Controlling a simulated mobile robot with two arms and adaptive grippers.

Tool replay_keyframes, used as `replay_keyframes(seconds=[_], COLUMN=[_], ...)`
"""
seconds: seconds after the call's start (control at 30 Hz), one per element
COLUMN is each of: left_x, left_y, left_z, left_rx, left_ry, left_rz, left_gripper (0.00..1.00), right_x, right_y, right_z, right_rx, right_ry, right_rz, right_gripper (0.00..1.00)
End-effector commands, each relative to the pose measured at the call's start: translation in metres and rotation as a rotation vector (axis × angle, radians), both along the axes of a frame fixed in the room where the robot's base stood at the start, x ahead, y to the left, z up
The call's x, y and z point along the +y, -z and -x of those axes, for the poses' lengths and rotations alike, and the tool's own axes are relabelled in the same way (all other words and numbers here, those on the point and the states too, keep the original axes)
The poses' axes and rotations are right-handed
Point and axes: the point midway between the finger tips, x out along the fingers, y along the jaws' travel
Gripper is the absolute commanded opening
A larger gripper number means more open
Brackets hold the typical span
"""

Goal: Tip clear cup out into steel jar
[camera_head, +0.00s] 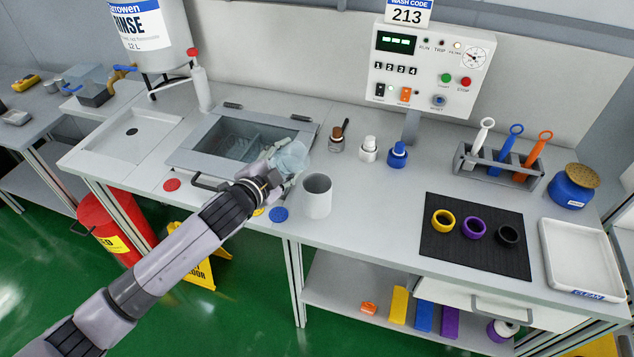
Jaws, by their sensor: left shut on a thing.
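My left gripper (281,178) is shut on a clear cup (291,157) and holds it above the bench, near the front right corner of the sunken basin. The cup looks tilted, and the fingers hide its lower part. I cannot tell what is inside it. A grey steel jar (317,198) stands upright on the bench just right of my left gripper. Its open top shows, and the cup is up and to the left of it, apart from it. My right gripper is not in view.
The basin (185,158) with its raised lid frame lies behind my left wrist. Small bottles (368,150) stand behind the jar. A black mat (474,262) with coloured rings, a tool rack (499,178) and a white tray (583,262) are to the right. The bench between jar and mat is clear.

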Motion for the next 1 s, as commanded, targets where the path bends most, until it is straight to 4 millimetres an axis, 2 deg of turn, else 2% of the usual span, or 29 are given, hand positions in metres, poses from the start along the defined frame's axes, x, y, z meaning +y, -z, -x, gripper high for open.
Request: replay_keyframes(seconds=[0.63, 1.0], left_x=[-0.0010, -0.0031], left_y=[-0.0093, -0.0037], left_z=[-0.0001, 0.0003], left_rx=[-0.039, -0.059], left_ry=[0.000, 0.000], left_rz=[-0.135, -0.217], left_gripper=[0.20, 0.20], right_x=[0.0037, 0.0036], right_y=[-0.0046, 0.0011], right_z=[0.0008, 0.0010], right_rx=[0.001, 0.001], right_ry=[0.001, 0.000], right_rz=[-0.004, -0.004], right_gripper=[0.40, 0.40])
